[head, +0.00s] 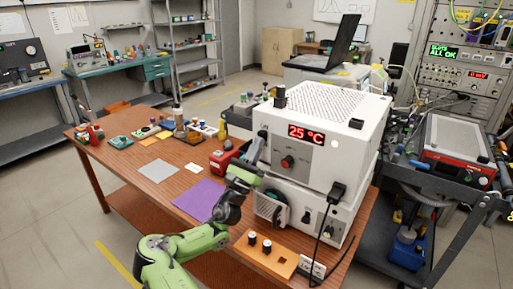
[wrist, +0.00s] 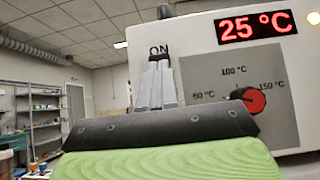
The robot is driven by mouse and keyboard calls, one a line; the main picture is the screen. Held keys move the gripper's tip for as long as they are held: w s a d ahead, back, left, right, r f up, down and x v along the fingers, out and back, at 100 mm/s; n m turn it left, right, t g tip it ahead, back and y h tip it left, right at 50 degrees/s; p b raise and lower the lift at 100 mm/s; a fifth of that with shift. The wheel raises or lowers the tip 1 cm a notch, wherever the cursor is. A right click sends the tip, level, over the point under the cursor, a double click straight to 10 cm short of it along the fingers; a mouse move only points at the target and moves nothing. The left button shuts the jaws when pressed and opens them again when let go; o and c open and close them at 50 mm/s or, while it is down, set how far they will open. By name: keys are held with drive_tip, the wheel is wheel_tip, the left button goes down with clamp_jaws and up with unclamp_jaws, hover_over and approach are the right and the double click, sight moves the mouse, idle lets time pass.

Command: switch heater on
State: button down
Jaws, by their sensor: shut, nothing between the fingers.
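The heater is a white box (head: 340,112) with a perforated top, standing on another white unit on the wooden table. Its display (head: 306,132) glows red and reads 25 °C; it also shows in the wrist view (wrist: 254,26). A red and black dial (head: 287,162) sits below the display, among 60, 100 and 150 °C marks in the wrist view (wrist: 248,101). My gripper (head: 259,138) is shut and empty at the left of the heater's front. In the wrist view its fingertips (wrist: 159,64) are just below the ON label; the switch is largely hidden there, and contact cannot be told.
A black plug and cable (head: 336,191) hang at the right. A purple sheet (head: 199,200) lies flat on the left.

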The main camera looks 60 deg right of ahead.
drive_tip(key=d+f+b+v, duration=0.1)
drive_tip(key=d+f+v, duration=0.1)
drive_tip(key=v, duration=1)
drive_tip(key=shift+a+f+b, duration=0.3)
drive_tip(key=shift+f, duration=0.05)
